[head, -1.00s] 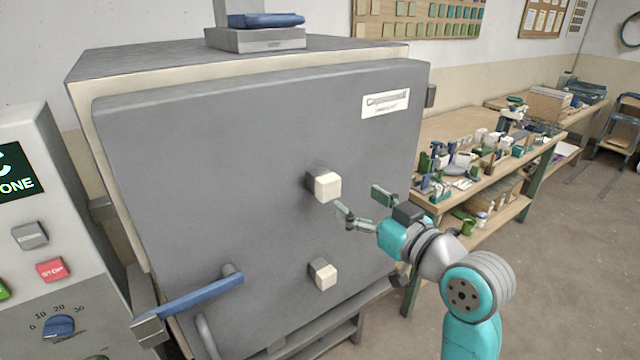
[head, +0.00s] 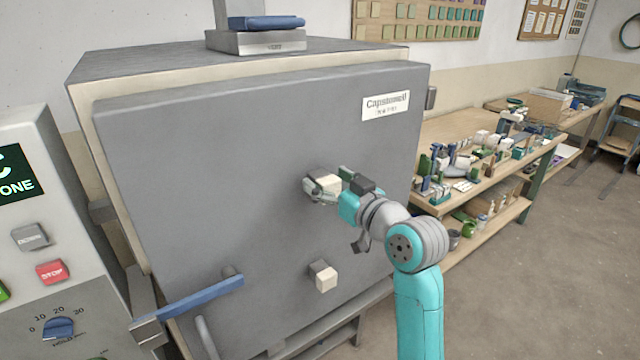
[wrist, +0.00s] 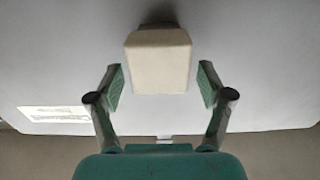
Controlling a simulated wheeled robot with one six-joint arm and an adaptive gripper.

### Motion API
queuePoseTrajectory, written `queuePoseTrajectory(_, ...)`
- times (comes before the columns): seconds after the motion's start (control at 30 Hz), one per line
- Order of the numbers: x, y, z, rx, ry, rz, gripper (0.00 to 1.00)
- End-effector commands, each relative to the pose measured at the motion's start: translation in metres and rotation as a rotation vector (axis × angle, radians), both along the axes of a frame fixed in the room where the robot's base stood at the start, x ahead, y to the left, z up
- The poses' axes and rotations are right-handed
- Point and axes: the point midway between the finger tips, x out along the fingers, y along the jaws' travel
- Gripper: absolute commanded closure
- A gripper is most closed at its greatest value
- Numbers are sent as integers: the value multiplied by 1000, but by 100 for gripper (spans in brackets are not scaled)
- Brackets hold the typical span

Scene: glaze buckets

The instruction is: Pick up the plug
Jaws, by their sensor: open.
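The upper plug (head: 328,183) is a cream block that sticks out of the grey kiln door in the head view. In the wrist view the plug (wrist: 159,60) sits between the two fingers, a little beyond their tips. My gripper (head: 324,190) is open at the upper plug, with its fingers on either side. In the wrist view my gripper (wrist: 160,84) shows green pads, with a gap between each pad and the plug. A second, lower cream plug (head: 326,279) sticks out of the door below, apart from my gripper.
The kiln door (head: 200,180) fills the middle, with a blue handle (head: 190,297) low at the left. A control panel (head: 45,240) stands at far left. A cluttered workbench (head: 470,170) stands at right. The floor at the lower right is clear.

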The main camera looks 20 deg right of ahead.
Motion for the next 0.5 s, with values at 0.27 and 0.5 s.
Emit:
queuePoseTrajectory(0.27, 0, 0, 0, 0, 0, 0, 46)
queuePoseTrajectory(0.5, 0, 0, 0, 0, -1, 0, 89)
